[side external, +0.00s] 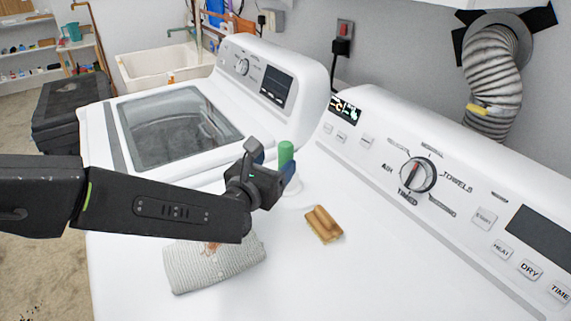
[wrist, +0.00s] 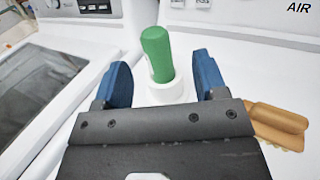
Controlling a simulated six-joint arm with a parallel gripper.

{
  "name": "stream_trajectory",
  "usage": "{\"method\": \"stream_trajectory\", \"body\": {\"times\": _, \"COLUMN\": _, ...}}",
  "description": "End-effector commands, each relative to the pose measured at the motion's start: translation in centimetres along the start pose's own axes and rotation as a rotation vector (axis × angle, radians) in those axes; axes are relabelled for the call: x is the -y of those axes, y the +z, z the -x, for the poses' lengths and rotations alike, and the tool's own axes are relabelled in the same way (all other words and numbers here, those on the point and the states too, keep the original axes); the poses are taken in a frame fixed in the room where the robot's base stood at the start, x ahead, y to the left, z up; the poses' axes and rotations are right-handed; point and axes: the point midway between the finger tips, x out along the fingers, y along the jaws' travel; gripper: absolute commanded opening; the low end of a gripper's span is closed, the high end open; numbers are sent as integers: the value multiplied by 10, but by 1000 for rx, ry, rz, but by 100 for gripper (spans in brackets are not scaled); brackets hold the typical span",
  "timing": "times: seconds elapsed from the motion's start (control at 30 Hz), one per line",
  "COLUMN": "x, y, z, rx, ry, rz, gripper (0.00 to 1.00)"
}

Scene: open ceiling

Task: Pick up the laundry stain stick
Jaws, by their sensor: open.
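The laundry stain stick appears to be the green stick (side external: 286,153) standing on the white dryer top, with its lower part hidden by my gripper in the side view. In the wrist view the green stick (wrist: 157,52) leans slightly, its lower end in or just behind a white round holder (wrist: 168,92). My gripper (side external: 274,167) is open, and its blue fingers (wrist: 162,76) show to the left and right of the stick with gaps on both sides. I cannot tell how far the stick stands beyond the fingertips.
A wooden brush (side external: 323,225) lies right of my gripper and shows at the right in the wrist view (wrist: 277,123). A grey knitted cloth (side external: 213,265) lies below my arm. The dryer's control panel (side external: 455,190) rises behind; a washer (side external: 180,125) stands left. The front right dryer top is clear.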

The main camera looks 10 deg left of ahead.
Motion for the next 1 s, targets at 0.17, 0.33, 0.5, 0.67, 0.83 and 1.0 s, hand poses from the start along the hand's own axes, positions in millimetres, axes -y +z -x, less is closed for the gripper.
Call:
{"method": "stream_trajectory", "body": {"times": 0.17, "x": -1, "y": 0, "z": -12, "rx": -1, "ry": 1, "rz": 0, "gripper": 66}}
{"method": "stream_trajectory", "body": {"times": 0.33, "x": -3, "y": -1, "z": -25, "rx": 1, "ry": 3, "rz": 1, "gripper": 66}}
{"method": "stream_trajectory", "body": {"times": 0.5, "x": -6, "y": -2, "z": -48, "rx": 1, "ry": 2, "rz": 1, "gripper": 66}}
{"method": "stream_trajectory", "body": {"times": 0.67, "x": -6, "y": -2, "z": -61, "rx": 0, "ry": 2, "rz": 0, "gripper": 66}}
{"method": "stream_trajectory", "body": {"times": 0.83, "x": -6, "y": -2, "z": -64, "rx": -1, "ry": 2, "rz": 0, "gripper": 66}}
{"method": "stream_trajectory", "body": {"times": 1.0, "x": -6, "y": -2, "z": -64, "rx": -1, "ry": 2, "rz": 0, "gripper": 64}}
